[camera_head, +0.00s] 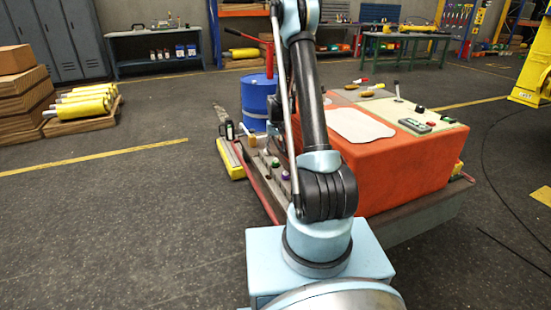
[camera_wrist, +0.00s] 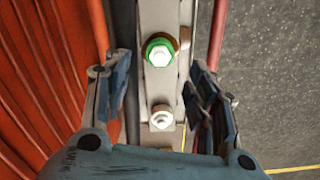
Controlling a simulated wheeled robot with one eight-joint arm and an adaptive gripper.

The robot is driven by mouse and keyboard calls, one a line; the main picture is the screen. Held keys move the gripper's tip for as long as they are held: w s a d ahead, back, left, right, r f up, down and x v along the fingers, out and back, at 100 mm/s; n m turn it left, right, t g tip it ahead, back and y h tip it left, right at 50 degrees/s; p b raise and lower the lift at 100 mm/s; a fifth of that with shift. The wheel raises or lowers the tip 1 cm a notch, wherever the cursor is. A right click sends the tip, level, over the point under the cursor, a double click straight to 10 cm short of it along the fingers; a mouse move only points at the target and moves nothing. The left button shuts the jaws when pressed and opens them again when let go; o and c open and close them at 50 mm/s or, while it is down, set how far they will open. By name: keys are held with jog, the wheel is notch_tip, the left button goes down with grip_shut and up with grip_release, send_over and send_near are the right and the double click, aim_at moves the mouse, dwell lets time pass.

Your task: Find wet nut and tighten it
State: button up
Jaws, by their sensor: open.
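In the wrist view, my gripper (camera_wrist: 158,72) is open, its fingers on either side of a grey metal rail. A pale nut with a green ring around its base (camera_wrist: 160,54) sits on the rail between and just beyond the fingertips. A second, pale nut without a green ring (camera_wrist: 162,117) sits lower in the picture, between the fingers. Neither is gripped. In the head view, a green-ringed fitting (camera_head: 276,163) and a purple one (camera_head: 286,175) show on the rail beside the orange machine. I cannot tell wetness on any nut. The gripper is hidden behind my arm there.
The orange machine body (camera_head: 400,170) stands right of the rail, with a control box (camera_head: 414,125) on top. A blue barrel (camera_head: 258,103) stands behind the rail. A red bar (camera_wrist: 216,35) runs along the rail's right side.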

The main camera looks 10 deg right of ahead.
notch_tip(320, 180, up, 6)
jog(key=shift+f, duration=0.25)
notch_tip(320, 180, up, 5)
jog(key=n, duration=0.7)
send_over(276, 161)
notch_tip(276, 161, down, 17)
jog(key=shift+r, duration=0.1)
dwell(0.6)
jog(key=c, duration=1.1)
